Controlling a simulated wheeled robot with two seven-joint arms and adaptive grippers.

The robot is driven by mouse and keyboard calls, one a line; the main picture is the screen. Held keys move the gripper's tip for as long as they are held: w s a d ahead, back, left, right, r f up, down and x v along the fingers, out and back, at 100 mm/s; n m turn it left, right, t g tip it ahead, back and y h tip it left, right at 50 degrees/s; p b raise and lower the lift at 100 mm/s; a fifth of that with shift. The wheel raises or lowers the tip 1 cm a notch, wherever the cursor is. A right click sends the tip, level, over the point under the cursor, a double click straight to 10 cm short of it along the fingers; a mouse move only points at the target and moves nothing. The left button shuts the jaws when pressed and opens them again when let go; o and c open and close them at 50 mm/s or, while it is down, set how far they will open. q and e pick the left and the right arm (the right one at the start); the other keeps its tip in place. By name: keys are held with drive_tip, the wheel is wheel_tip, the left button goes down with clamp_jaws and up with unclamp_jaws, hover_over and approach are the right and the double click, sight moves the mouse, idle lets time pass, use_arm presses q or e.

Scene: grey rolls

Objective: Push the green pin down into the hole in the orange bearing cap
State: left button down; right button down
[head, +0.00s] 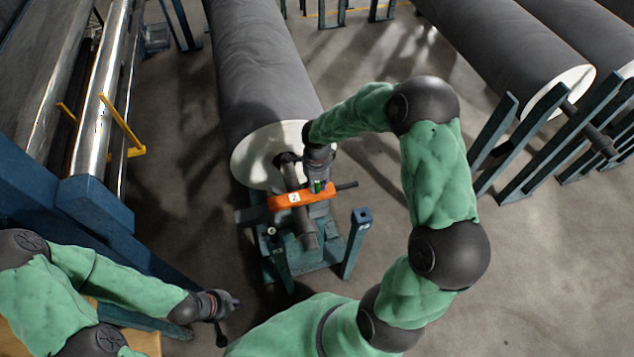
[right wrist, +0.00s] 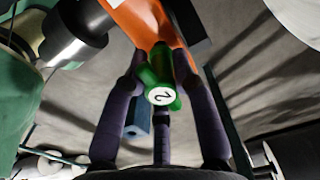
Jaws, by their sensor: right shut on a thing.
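The orange bearing cap (head: 285,201) lies across the dark shaft at the near end of the large grey roll. It also shows in the right wrist view (right wrist: 146,18). The green pin (head: 318,186) is at the cap's right part. In the right wrist view, the pin (right wrist: 158,76) has a white end marked 2 and its far end meets the cap; how deep it sits is hidden. My right gripper (right wrist: 165,72) is shut on the pin, its purple fingers around it. My left gripper (head: 232,303) is low at the left, away from the cap; its fingers are too small to read.
The blue stand (head: 320,260) holds the shaft, with an upright post (head: 355,243) at its right. A dark bar (head: 346,186) sticks out right of the cap. More grey rolls (head: 510,45) lie on racks at the right. Open floor lies between.

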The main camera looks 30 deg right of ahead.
drive_tip(key=shift+f+b, duration=0.75)
drive_tip(key=shift+f, duration=0.1)
drive_tip(key=c, duration=0.9)
unclamp_jaws()
drive_tip(key=shift+r, duration=0.2)
drive_tip(key=shift+w+r, duration=0.1)
drive_tip(key=shift+r, duration=0.25)
drive_tip(key=r, duration=1.1)
drive_tip(key=shift+s, duration=0.2)
drive_tip(key=shift+f, duration=0.1)
